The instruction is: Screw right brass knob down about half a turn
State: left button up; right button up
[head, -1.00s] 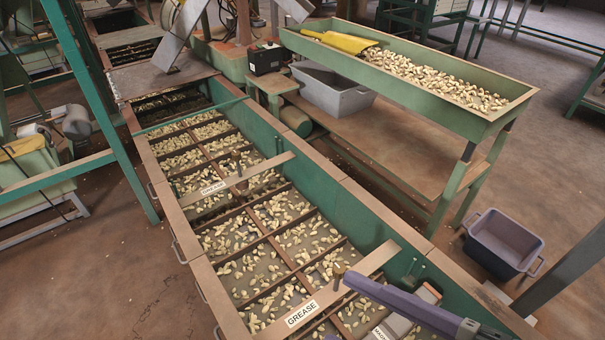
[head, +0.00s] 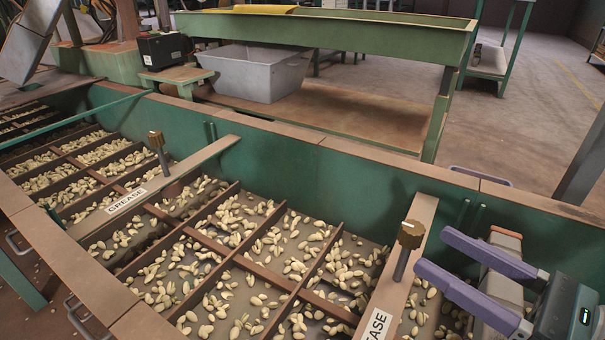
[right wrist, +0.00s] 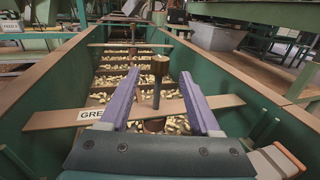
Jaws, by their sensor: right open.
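The right brass knob (head: 411,234) stands upright on a dark stem above a tan crossbar (head: 415,212) labelled GREASE. My right gripper (head: 428,252) comes in from the right with its two purple fingers apart, their tips just to the right of the knob. In the right wrist view the knob (right wrist: 159,66) shows between and slightly beyond the open fingertips (right wrist: 161,78), with nothing held. A second brass knob (head: 156,139) stands on the farther crossbar (head: 160,182) at left. My left gripper is not in view.
The green hopper (head: 340,170) has divided compartments of nuts below the crossbars. Its right wall runs close behind the knobs. A green trough table (head: 330,30) and a grey bin (head: 255,72) stand beyond. A grey block with an orange-brown top (head: 505,238) is beside my fingers.

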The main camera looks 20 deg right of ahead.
jog(key=b+x, duration=0.1)
jog(key=x, duration=0.7)
jog(key=shift+w+b, duration=0.2)
jog(key=shift+b, duration=0.1)
jog(key=shift+a, duration=0.15)
grip_shut()
